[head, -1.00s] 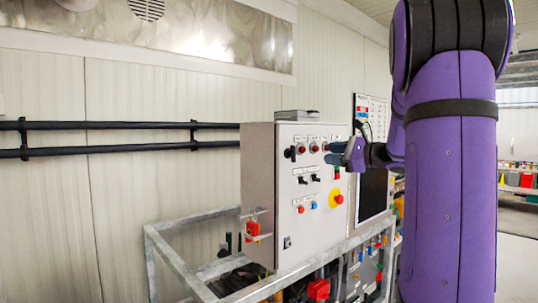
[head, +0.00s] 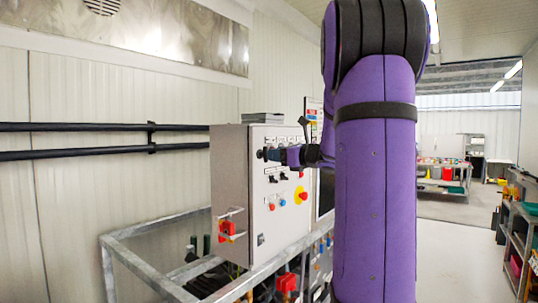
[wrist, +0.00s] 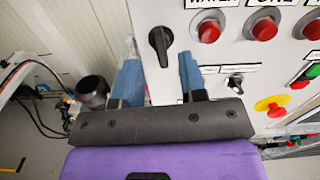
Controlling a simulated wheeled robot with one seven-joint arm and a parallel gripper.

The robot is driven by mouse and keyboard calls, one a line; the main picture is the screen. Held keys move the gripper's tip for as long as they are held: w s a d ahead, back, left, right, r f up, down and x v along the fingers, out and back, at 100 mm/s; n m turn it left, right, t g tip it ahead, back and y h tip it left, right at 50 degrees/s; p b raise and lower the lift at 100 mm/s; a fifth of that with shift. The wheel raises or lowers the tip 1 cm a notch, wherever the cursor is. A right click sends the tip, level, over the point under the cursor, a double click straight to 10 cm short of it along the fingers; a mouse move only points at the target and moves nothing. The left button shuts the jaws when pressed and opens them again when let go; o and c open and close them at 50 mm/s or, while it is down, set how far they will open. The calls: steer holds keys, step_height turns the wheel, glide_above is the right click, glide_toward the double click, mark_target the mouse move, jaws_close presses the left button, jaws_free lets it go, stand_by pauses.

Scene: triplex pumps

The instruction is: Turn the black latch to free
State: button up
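A black rotary latch (wrist: 160,42) sits on the grey panel face at the upper left in the wrist view, its handle about upright and tilted slightly. My gripper (wrist: 158,62) is open, with one blue finger to the lower left of the latch and the other to its lower right. The latch shows between the fingertips; I cannot tell whether they touch it. In the head view my gripper (head: 276,154) is at the upper left of the control box (head: 232,190) front and largely covers the latch there.
Red buttons (wrist: 264,28) lie right of the latch. A smaller black switch (wrist: 235,82) is below right, near a yellow-red stop knob (wrist: 270,105). A metal frame (head: 150,226) surrounds the box's base. Open floor (head: 450,235) lies to the right.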

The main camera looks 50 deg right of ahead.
mark_target(266, 154)
steer(key=shift+w+a, duration=0.1)
steer(key=shift+w, duration=1.7)
jaws_close()
steer(key=shift+m, duration=0.7)
jaws_free()
steer(key=shift+s, duration=0.1)
